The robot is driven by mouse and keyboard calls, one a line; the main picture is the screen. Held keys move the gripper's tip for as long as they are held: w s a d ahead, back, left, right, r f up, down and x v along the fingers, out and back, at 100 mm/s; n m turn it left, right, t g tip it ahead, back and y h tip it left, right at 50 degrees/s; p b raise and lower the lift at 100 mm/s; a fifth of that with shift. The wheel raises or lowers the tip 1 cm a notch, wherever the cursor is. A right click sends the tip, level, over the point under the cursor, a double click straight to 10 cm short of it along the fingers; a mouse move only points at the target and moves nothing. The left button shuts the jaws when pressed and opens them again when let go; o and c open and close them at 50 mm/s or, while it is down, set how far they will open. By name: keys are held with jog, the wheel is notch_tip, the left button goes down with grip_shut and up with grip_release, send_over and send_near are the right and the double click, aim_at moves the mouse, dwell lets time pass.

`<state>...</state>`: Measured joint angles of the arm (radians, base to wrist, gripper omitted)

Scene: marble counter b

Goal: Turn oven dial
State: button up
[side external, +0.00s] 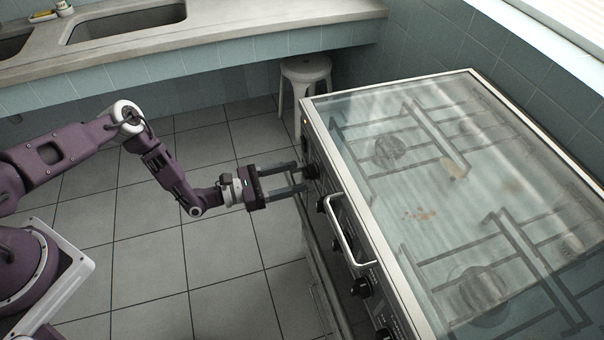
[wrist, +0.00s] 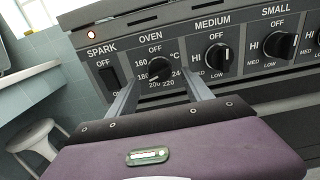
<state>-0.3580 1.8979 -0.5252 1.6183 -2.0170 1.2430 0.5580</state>
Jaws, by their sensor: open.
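The oven dial (wrist: 159,69) is a round black knob on the stove's dark front panel, under the label OVEN, with OFF above it and temperature numbers around it. I cannot tell its exact setting. In the side view the oven dial (side external: 312,171) is the knob nearest the panel's far end. My gripper (side external: 300,177) is open and level, pointing at the panel. In the wrist view the fingers of my gripper (wrist: 161,78) stand on the left and right of the dial, with nothing held. I cannot tell whether either finger touches it.
The MEDIUM knob (wrist: 218,57) and SMALL knob (wrist: 279,44) are to the right. A handle (side external: 345,232) juts from the stove front. A white stool (side external: 305,80) stands beyond.

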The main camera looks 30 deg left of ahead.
aim_at(309, 173)
jog(key=shift+x, duration=1.55)
grip_shut()
jog(key=shift+n, duration=4.3)
grip_release()
